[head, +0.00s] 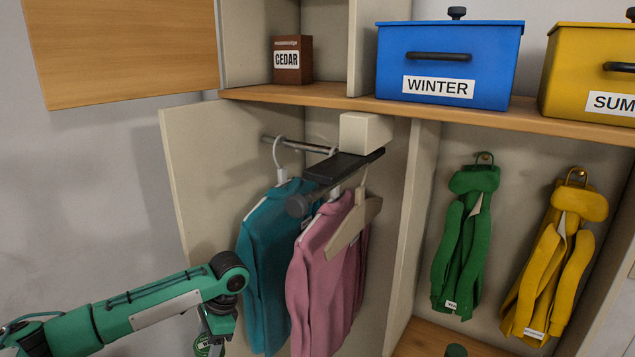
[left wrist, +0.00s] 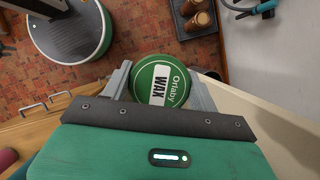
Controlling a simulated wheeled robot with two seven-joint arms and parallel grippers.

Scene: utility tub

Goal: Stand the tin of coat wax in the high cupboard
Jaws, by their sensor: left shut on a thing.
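The tin of coat wax (left wrist: 147,76) is round and green with a white WAX label, seen lid-on in the left wrist view. My left gripper (left wrist: 161,72) is shut on it, one finger at each side. In the head view only a bit of the tin (head: 205,347) shows at the bottom edge, below my left wrist. The high cupboard (head: 240,72) is at the upper left, its wooden door (head: 125,50) swung open to the left. The tin is well below its shelf board (head: 300,94). My right gripper is not in view.
A brown CEDAR box (head: 291,62) stands in the high cupboard, with bare shelf beside it. Blue (head: 448,65) and yellow (head: 590,75) boxes stand further right. Below, a pale open door (head: 190,165), a pull-out rail (head: 345,165) and teal and pink garments (head: 325,270) stick out near my arm.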

